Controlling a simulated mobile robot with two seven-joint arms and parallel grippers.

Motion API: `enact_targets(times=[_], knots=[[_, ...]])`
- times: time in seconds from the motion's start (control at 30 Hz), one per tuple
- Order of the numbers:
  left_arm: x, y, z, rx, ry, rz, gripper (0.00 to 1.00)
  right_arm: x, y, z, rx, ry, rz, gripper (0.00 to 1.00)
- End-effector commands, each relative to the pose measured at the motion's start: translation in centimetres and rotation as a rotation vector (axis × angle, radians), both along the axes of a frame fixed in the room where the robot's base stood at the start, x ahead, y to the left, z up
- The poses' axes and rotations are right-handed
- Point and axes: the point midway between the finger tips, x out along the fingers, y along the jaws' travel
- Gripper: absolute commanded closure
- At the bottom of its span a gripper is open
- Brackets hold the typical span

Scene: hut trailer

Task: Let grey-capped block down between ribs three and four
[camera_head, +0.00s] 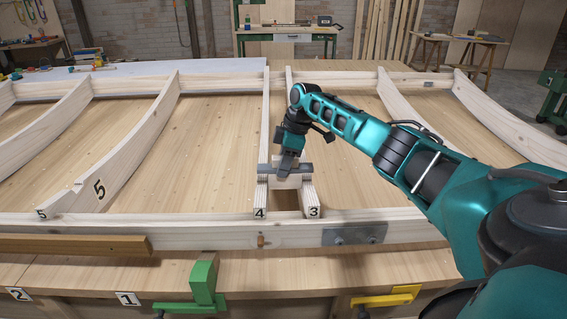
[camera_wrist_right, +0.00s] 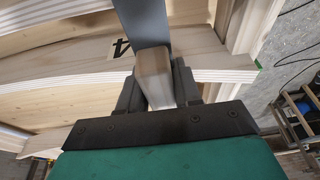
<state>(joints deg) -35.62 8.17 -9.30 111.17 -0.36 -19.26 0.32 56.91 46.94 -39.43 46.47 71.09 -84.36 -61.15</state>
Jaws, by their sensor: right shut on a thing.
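The grey-capped block (camera_head: 288,182) is pale wood under a flat grey cap (camera_head: 298,168) and sits between rib four (camera_head: 263,190) and rib three (camera_head: 309,192). The cap spans across both ribs at their tops; I cannot tell if it touches them. My right gripper (camera_head: 288,158) is above the cap, shut on the block's upright wooden grip. In the right wrist view the wooden grip (camera_wrist_right: 154,77) is between the dark fingers, with the grey cap (camera_wrist_right: 142,22) behind it. The block's lower end is hidden. My left gripper is not in view.
The front rail (camera_head: 200,236) carries a metal plate (camera_head: 354,234) at right. A green clamp (camera_head: 203,285) and a yellow clamp (camera_head: 386,298) are at the bench front. Rib five (camera_head: 125,150) stands left. The bay between ribs five and four is clear.

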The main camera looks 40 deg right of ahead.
Motion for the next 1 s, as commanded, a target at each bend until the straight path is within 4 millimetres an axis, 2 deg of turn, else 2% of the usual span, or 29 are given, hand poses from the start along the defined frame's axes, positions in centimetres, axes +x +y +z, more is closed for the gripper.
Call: enact_targets(times=[0.27,0.73,1.0], knots=[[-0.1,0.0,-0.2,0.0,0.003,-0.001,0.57,0.0,0.0,-0.1,-0.001,-0.001,0.001,1.0],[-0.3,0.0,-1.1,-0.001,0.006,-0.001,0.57,0.0,0.0,-1.9,0.0,-0.002,0.001,1.0],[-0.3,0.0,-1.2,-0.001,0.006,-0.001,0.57,0.0,0.0,-2.0,0.0,-0.002,0.001,1.0]])
